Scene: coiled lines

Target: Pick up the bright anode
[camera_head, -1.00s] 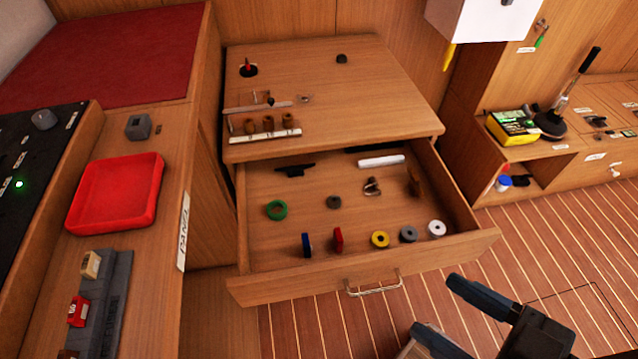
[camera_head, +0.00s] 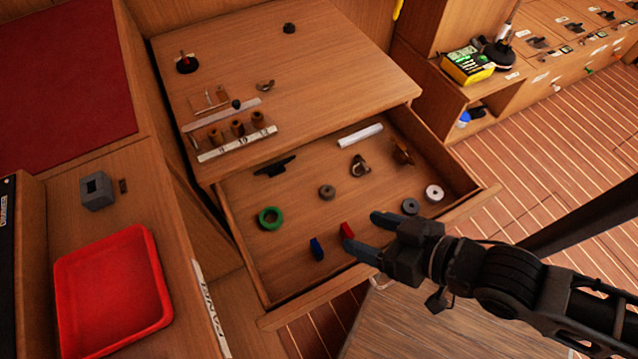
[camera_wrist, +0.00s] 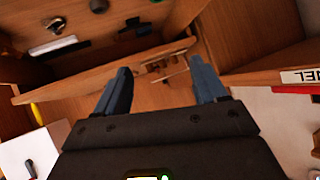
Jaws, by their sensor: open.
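I cannot tell for certain which piece is the bright anode. The open drawer (camera_head: 292,285) holds a dark grey ring (camera_head: 327,192) near its middle, and a grey ring (camera_head: 410,206) and a pale ring (camera_head: 433,193) at its right. A dark round piece (camera_head: 289,28) sits on the cabinet top (camera_head: 335,75), with a small metal piece (camera_head: 265,85) nearer its left side. My gripper (camera_head: 371,234) is open over the drawer's front right part, apart from the rings and hiding some contents. In the wrist view, my gripper's fingers (camera_wrist: 162,75) are apart with nothing between them.
The drawer also holds a green ring (camera_head: 270,218), a blue piece (camera_head: 317,249), a red piece (camera_head: 347,231), a white cylinder (camera_head: 360,136) and a shackle (camera_head: 360,165). A red tray (camera_head: 112,290) lies on the left counter. Wooden pegs stand on the cabinet top.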

